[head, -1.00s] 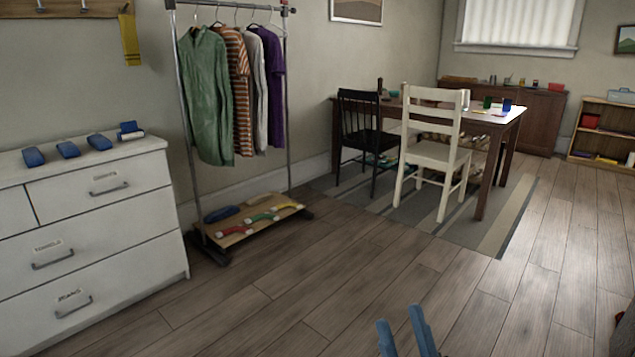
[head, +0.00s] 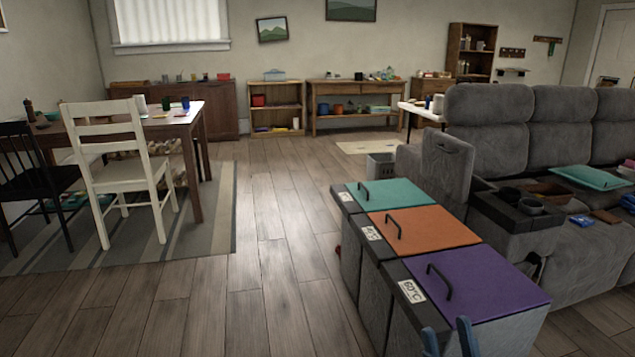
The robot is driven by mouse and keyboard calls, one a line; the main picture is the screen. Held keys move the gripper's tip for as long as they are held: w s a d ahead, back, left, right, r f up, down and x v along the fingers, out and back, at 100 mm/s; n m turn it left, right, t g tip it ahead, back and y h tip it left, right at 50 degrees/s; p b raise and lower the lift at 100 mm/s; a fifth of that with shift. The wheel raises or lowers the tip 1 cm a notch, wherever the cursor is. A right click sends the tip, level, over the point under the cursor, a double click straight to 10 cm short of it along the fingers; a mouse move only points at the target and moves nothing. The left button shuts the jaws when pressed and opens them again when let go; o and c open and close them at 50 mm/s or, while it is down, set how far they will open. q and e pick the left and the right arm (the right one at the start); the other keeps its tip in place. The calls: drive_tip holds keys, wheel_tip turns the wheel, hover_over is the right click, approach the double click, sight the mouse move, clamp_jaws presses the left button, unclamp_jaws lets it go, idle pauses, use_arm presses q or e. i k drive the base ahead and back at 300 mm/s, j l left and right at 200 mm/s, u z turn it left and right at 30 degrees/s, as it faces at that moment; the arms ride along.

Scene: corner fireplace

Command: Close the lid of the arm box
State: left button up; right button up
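The arm box is in the grey sofa's near arm, with a dark top (head: 517,207). A grey padded lid (head: 447,172) stands upright at its left end, so the box appears open. The inside of the box is mostly hidden from here. My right gripper (head: 449,340) shows at the bottom edge, two blue fingers apart with nothing visible between them. It is well short of the sofa arm, in front of the purple-lidded bin. My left gripper is not in view.
Bins with teal (head: 385,193), orange (head: 424,230) and purple (head: 470,280) lids stand in a row between me and the sofa arm. A white chair (head: 122,165) and table stand at left. The wooden floor (head: 285,230) is clear in the middle.

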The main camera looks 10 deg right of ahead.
sight(447, 161)
drive_tip(key=i+j+z, duration=0.15)
drive_tip(key=i+z, duration=0.2)
drive_tip(key=z, duration=0.15)
drive_tip(key=i+j+z, duration=0.3)
drive_tip(key=z, duration=0.15)
drive_tip(key=i+j+z, duration=0.2)
drive_tip(key=j+z, duration=0.3)
drive_tip(key=l, duration=0.1)
